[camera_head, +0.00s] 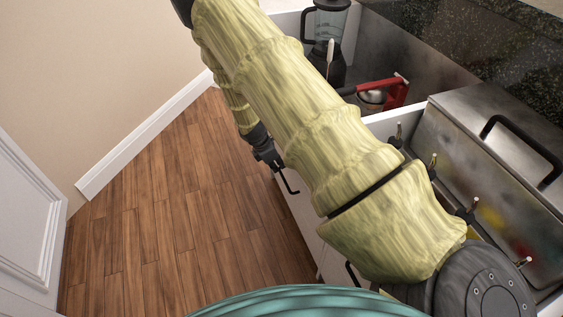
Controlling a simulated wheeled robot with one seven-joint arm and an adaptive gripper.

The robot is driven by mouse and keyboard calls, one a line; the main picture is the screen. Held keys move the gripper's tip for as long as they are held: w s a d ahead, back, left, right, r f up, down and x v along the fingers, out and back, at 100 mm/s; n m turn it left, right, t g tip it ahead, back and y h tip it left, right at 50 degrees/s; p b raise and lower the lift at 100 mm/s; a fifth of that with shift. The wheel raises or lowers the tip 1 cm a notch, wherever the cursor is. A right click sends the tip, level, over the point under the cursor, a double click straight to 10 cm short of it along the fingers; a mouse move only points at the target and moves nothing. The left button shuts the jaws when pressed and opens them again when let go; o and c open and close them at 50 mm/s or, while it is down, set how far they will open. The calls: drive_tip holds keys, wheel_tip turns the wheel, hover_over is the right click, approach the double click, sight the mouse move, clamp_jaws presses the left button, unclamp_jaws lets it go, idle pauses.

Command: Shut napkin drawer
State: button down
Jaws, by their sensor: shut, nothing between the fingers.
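My gripper (275,162) is a small dark shape below the tan, bark-patterned arm, in front of the white cabinet (305,218). It is shut and appears empty. A thin black bent bar (290,184) shows just below the gripper, close to the cabinet front. It looks like a handle, and I cannot tell whether the gripper touches it. Another dark handle (352,274) shows lower on the front. My arm hides much of the cabinet front. I cannot make out which front is the napkin drawer, nor how far it stands open.
On the right are a blender (331,22), a red-handled item (396,92) and a steel lidded box (500,160) with a black handle. Several small spouts line the counter edge. Wooden floor (170,215) on the left is clear, bounded by a wall and a white door (28,215).

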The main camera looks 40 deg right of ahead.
drive_tip(key=a+p+v, duration=0.1)
drive_tip(key=v, duration=0.9)
drive_tip(key=shift+w+a+p, duration=0.25)
drive_tip(key=shift+a+p, duration=0.05)
drive_tip(key=shift+a, duration=0.15)
drive_tip(key=s+a+f+m+y, duration=0.1)
drive_tip(key=s+a+f+m, duration=0.35)
drive_tip(key=s, duration=0.65)
drive_tip(key=s+a+f+m+y, duration=0.2)
drive_tip(key=s+a+f+m, duration=0.3)
drive_tip(key=s, duration=0.5)
drive_tip(key=s+a+f+m+y, duration=0.1)
drive_tip(key=s+a+f+m, duration=0.4)
drive_tip(key=s, duration=1.3)
wheel_tip(320, 180, up, 18)
drive_tip(key=m+t+p, duration=0.1)
drive_tip(key=p, duration=1.7)
